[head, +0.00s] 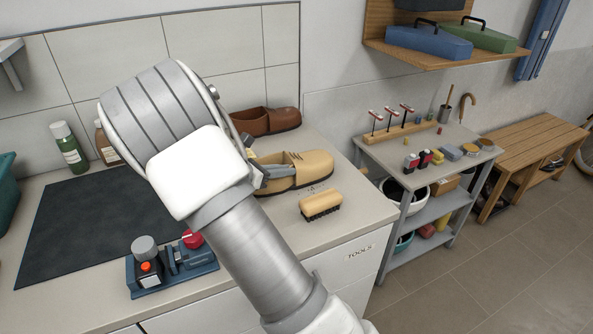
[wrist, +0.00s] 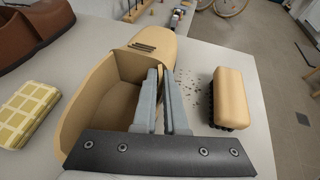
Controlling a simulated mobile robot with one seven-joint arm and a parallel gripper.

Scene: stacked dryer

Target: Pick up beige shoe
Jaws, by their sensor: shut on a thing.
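The beige shoe (head: 309,168) sits on the counter, right of my gripper (head: 262,177) in the head view. In the wrist view the shoe (wrist: 101,86) lies with its toe pointing away and its opening toward me. My gripper (wrist: 168,100) has its grey fingers close together at the shoe's right side wall, shut on that wall. One finger is inside the opening and the other is outside.
A brush (head: 320,204) lies close to the right of the shoe. Brown shoes (head: 266,121) stand behind it. A yellow checked sponge (wrist: 27,112) lies to its left in the wrist view. A dark mat (head: 90,225) and a blue tool holder (head: 172,268) are on the counter's left part.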

